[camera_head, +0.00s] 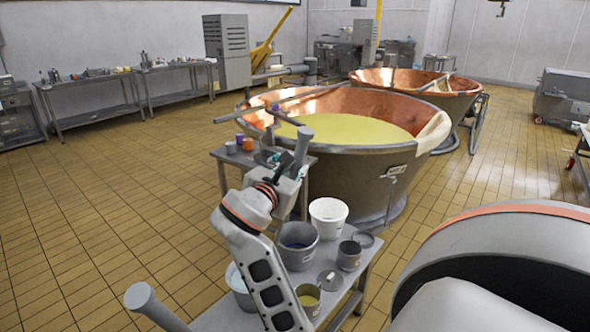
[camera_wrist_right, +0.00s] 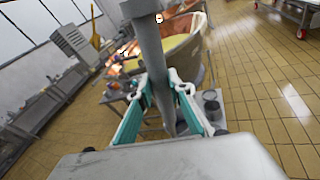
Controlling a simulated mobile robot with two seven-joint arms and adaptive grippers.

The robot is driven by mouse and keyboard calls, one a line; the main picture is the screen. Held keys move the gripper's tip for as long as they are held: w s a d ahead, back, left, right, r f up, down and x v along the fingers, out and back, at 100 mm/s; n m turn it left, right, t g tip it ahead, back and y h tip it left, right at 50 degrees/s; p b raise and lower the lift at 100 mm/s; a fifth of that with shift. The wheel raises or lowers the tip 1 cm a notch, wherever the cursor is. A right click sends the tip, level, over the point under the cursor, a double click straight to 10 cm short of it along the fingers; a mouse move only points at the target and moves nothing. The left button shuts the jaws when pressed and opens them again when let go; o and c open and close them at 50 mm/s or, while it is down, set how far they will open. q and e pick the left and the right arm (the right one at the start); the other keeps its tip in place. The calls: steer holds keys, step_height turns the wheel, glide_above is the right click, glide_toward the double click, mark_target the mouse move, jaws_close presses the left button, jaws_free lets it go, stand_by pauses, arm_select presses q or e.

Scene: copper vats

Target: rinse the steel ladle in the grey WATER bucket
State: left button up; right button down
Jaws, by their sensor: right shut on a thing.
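My right gripper (camera_head: 282,165) is above the far end of a low steel table. It is shut on a thick grey handle (camera_head: 303,145), which I take for the steel ladle's. In the right wrist view the handle (camera_wrist_right: 150,55) passes between the teal-padded fingers (camera_wrist_right: 160,100), tilted, its upper end toward the camera. The ladle's bowl cannot be made out. The grey bucket (camera_head: 284,258) with bluish liquid stands on the table, nearer than the gripper and slightly right of it. Any label on it is unreadable. My left gripper is not in view.
A white bucket (camera_head: 328,218), a steel can (camera_head: 348,256) and a pot with yellow contents (camera_head: 308,302) crowd around the grey bucket. A pale bucket (camera_head: 240,290) is partly behind my arm. A copper vat (camera_head: 350,180) stands behind. Tiled floor is clear at left.

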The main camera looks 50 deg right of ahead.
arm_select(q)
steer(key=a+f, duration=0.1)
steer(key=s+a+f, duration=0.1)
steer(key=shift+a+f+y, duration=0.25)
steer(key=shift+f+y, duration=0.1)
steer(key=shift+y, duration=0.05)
arm_select(e)
step_height(320, 180, up, 16)
steer(key=shift+f, duration=0.15)
stand_by(0.3)
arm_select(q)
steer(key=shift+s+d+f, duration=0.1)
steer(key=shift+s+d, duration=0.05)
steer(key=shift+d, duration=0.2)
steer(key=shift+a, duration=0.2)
arm_select(e)
steer(key=shift+w, duration=0.1)
stand_by(0.4)
